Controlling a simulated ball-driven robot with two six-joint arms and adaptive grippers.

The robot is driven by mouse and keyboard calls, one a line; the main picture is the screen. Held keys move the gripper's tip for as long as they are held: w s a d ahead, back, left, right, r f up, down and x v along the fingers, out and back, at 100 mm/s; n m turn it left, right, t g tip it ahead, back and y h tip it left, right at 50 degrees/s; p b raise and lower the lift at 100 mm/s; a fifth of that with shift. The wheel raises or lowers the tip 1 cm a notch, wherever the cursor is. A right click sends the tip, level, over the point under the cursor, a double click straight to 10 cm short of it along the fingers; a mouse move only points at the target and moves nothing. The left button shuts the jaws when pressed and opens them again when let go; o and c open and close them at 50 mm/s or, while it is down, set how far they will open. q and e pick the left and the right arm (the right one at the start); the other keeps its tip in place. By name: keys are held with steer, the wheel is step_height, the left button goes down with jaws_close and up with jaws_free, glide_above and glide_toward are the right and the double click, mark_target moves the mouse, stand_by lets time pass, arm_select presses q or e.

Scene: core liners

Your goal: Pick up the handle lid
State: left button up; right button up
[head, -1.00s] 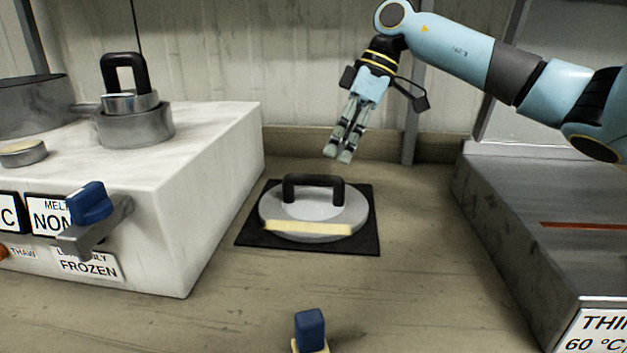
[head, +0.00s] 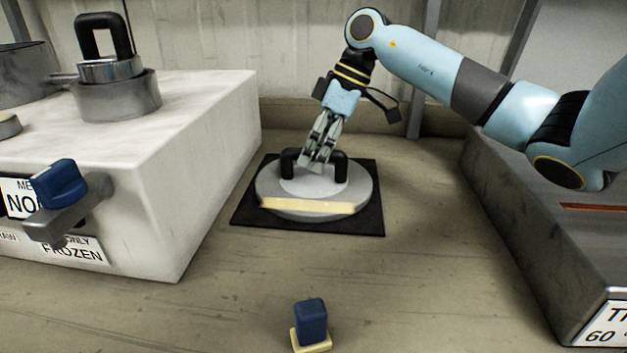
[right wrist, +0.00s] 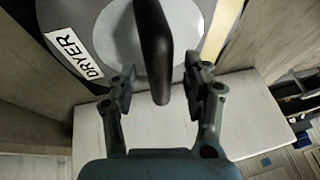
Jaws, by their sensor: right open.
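The handle lid (head: 270,191) is a round grey disc with a black arched handle (head: 340,164), lying on a black square mat (head: 368,218) on the floor-like surface. A cream strip lies along its near edge. My right gripper (head: 316,166) is at the handle, covering its middle in the head view. In the right wrist view the black handle (right wrist: 153,45) runs between the two open fingers (right wrist: 160,88), with space on both sides. A "DRYER" label (right wrist: 75,52) shows on the lid there. My left gripper is not in view.
A white block (head: 190,130) with a metal pot, a second black-handled piece (head: 110,70) and a blue-knobbed lever (head: 60,184) stands at left. A dark metal box (head: 520,240) stands at right. A small blue block (head: 310,318) is in front.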

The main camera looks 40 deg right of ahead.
steer(key=shift+w+f, duration=0.1)
steer(key=shift+f, duration=0.25)
jaws_close()
steer(key=shift+r, duration=0.1)
